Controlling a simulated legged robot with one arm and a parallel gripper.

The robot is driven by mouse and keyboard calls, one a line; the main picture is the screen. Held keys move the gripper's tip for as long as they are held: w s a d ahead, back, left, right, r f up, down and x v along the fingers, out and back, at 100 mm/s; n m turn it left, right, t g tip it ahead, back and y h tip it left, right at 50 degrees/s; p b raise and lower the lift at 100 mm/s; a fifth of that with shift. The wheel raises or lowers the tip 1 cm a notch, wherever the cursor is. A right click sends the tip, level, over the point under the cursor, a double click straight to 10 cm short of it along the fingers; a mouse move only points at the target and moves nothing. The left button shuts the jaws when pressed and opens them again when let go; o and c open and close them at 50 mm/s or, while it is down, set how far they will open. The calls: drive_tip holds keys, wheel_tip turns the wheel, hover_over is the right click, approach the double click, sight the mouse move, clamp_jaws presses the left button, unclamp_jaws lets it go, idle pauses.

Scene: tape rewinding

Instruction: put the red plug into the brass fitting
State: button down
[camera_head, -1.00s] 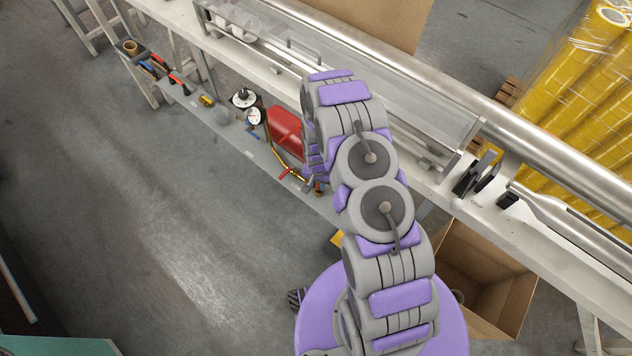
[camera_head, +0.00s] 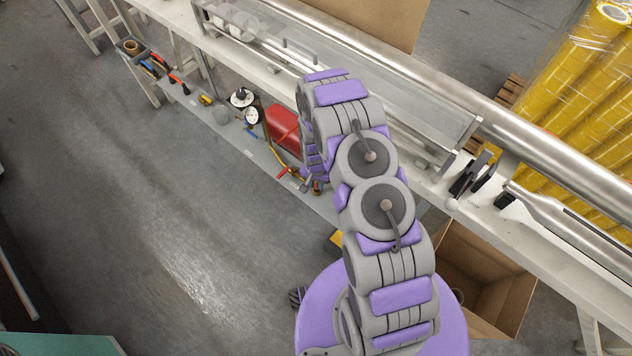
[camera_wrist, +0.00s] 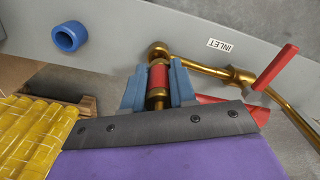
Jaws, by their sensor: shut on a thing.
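In the wrist view, my gripper (camera_wrist: 158,88) has its two blue-grey fingers closed on the sides of the red plug (camera_wrist: 158,76). The plug has a red middle band and brass-coloured parts at its ends. The brass fitting (camera_wrist: 158,49) is the open-looking end of a brass pipe, straight ahead of the plug's far end. The two are very close in line; I cannot tell whether they touch or the plug is inside. In the head view, my gripper (camera_head: 314,185) is mostly hidden behind my arm, close to the brass pipe at the shelf edge.
A red lever (camera_wrist: 277,67) rises from the pipe right of the plug, near an INLET label (camera_wrist: 221,45). A blue ring (camera_wrist: 69,36) lies at left. A red canister (camera_head: 284,127) and gauges stand on the lower shelf (camera_head: 222,128), left of my arm.

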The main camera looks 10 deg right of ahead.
drive_tip(key=shift+a, duration=0.1)
drive_tip(key=shift+a, duration=0.2)
drive_tip(key=shift+d, duration=0.1)
drive_tip(key=shift+d, duration=0.4)
drive_tip(key=shift+a, duration=0.15)
drive_tip(key=shift+p, duration=0.3)
idle(0.4)
drive_tip(key=shift+f, duration=1.2)
idle(0.4)
drive_tip(key=c, duration=0.8)
unclamp_jaws()
